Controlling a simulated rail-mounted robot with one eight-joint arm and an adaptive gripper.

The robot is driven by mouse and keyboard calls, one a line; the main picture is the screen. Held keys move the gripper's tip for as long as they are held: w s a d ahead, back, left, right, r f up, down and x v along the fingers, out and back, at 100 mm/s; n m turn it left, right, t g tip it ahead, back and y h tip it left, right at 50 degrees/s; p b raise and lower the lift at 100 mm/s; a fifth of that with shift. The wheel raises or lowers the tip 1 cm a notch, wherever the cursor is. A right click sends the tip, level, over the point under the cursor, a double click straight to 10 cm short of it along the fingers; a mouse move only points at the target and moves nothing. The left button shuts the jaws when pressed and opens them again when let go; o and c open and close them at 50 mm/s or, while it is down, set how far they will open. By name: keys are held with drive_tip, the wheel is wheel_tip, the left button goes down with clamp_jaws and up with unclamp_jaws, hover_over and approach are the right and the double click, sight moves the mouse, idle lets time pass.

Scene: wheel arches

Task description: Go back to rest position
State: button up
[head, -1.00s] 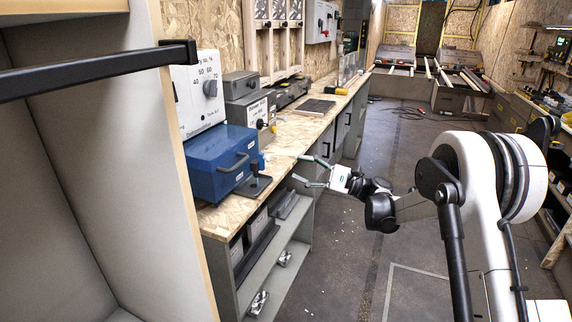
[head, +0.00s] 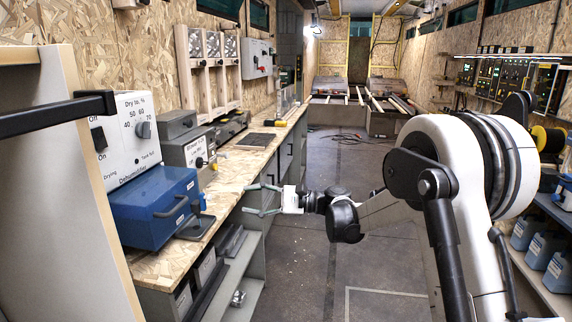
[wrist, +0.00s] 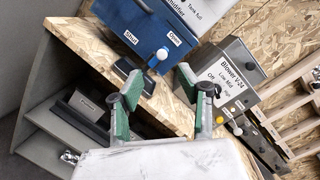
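My gripper (head: 250,199) is open and empty at the front edge of the wooden workbench (head: 232,168) in the head view. Its two fingers point left toward the bench. In the wrist view the green-padded fingertips (wrist: 160,90) stand wide apart with nothing between them. My arm reaches from the right side of the head view out over the aisle. Whether the fingertips touch the bench edge I cannot tell.
A blue dehumidifier box (head: 155,215) and a grey blower box (head: 190,150) stand on the bench. Shelves (head: 240,275) lie below it. A cabinet panel (head: 65,180) is close at left. Blue-grey bottles (head: 540,250) stand on the right shelf.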

drive_tip(key=s+d+f+n+t+h, duration=0.2)
drive_tip(key=s+d+n+t+h, duration=0.2)
drive_tip(key=s+d+h, duration=0.9)
drive_tip(key=s+d+f+n+t+h, duration=0.25)
drive_tip(key=s+d+n+h, duration=0.2)
drive_tip(key=s+d, duration=1.65)
drive_tip(key=s+a+r+p, duration=0.2)
drive_tip(key=a+r+p, duration=0.1)
drive_tip(key=r+p, duration=0.9)
drive_tip(key=shift+s+a+r+m+t+h, duration=0.15)
drive_tip(key=shift+r+m+t+h, duration=0.05)
drive_tip(key=shift+m+t+h, duration=0.2)
